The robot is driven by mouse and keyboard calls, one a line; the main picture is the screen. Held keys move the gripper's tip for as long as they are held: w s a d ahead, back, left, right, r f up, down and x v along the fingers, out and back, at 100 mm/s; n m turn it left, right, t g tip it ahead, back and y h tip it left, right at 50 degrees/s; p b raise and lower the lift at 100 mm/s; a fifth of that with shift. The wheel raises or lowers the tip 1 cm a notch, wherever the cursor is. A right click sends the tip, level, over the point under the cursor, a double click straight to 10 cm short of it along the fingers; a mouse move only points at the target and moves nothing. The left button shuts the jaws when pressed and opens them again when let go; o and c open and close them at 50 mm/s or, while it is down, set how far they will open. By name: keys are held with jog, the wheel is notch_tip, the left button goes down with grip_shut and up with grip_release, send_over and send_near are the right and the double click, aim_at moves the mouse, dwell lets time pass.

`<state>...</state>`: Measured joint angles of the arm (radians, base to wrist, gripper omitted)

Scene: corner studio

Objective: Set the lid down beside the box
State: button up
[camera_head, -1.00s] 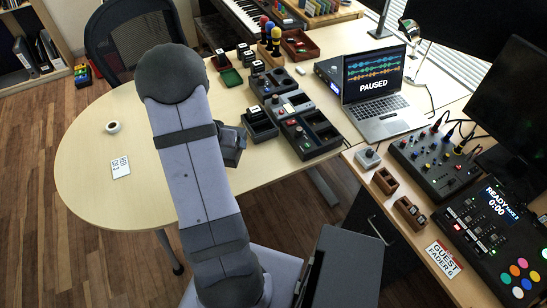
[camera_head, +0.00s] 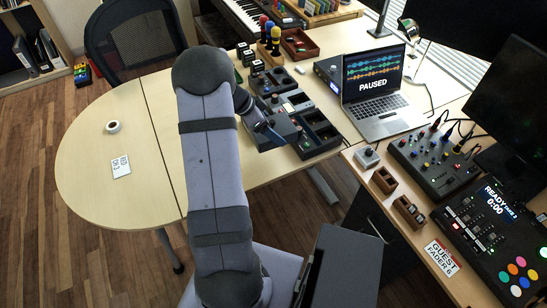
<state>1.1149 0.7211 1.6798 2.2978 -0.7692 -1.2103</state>
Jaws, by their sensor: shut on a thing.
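My gripper (camera_head: 272,130) is over the front of the row of dark boxes on the table, beyond my arm. It is shut on a dark piece that I take to be the lid; the lid's outline blends with the gripper and the dark boxes around it. An open dark box (camera_head: 318,131) with compartments stands just to the right of the gripper. More dark boxes (camera_head: 272,80) of the row stand behind. I cannot tell which box the lid belongs to, nor whether the lid touches anything.
The rounded table's left part is mostly clear, with a roll of tape (camera_head: 113,127) and a white card (camera_head: 121,167). A laptop (camera_head: 376,92) stands right of the boxes. A red-brown tray (camera_head: 300,43) and upright coloured microphones (camera_head: 268,38) stand behind. A mixer (camera_head: 436,160) is farther right.

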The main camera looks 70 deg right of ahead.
aim_at(254, 136)
jog(key=shift+s+a+n, duration=0.3)
jog(key=shift+s+a, duration=0.05)
jog(key=shift+s, duration=0.05)
jog(key=shift+f, duration=0.15)
jog(key=shift+f+b, duration=0.35)
jog(key=shift+f, duration=4.55)
jog(key=o, duration=1.1)
jog(key=shift+f, duration=0.15)
jog(key=v, duration=1.2)
jog(key=shift+s+a+r, duration=0.1)
jog(key=shift+s+r, duration=0.05)
jog(key=shift+r, duration=0.1)
